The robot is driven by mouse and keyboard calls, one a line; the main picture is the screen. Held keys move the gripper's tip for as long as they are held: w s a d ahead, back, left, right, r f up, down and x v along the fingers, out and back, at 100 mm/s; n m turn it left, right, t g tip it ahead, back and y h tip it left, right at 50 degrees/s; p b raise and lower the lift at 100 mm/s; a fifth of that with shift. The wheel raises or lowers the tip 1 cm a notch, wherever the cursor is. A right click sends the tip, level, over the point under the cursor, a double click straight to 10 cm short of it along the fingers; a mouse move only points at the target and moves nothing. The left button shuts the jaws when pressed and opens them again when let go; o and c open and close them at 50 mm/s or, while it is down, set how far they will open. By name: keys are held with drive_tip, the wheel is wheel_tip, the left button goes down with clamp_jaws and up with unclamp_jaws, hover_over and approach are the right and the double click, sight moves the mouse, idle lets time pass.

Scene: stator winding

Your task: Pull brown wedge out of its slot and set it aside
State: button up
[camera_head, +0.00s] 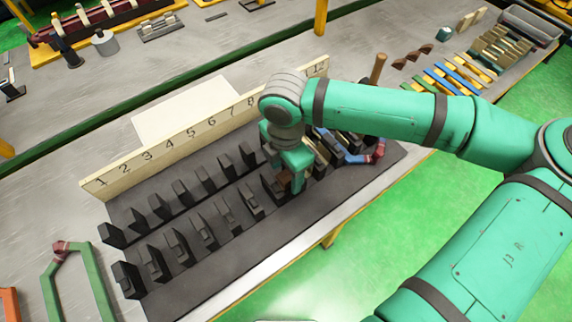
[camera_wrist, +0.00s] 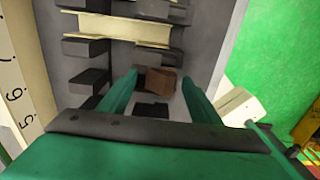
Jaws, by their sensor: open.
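The brown wedge (camera_wrist: 161,80) shows in the wrist view as a small brown block at a slot of the dark stator fixture (camera_wrist: 205,50). My gripper (camera_wrist: 160,90) is open, with one green finger on each side of the wedge. I cannot tell whether either finger touches it. In the head view my gripper (camera_head: 292,178) is low over the right half of the stator fixture (camera_head: 190,285), and a bit of the brown wedge (camera_head: 283,178) shows beside the fingers. My wrist and fingers hide part of the slots there.
A cream board with slot numbers (camera_head: 160,152) stands along the fixture's back edge. Dark teeth stand in two rows to the left. A blue coil with dark red ends (camera_head: 376,152) lies right of my gripper. A green coil (camera_head: 58,285) lies at the lower left.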

drive_tip(key=shift+f, duration=0.1)
drive_tip(key=c, duration=1.1)
drive_tip(key=shift+c, duration=0.2)
drive_tip(key=shift+d, duration=0.1)
drive_tip(key=shift+s+d, duration=0.35)
drive_tip(key=shift+s, duration=0.2)
drive_tip(key=shift+s+d, duration=0.3)
drive_tip(key=shift+s, duration=0.2)
drive_tip(key=o, duration=1.1)
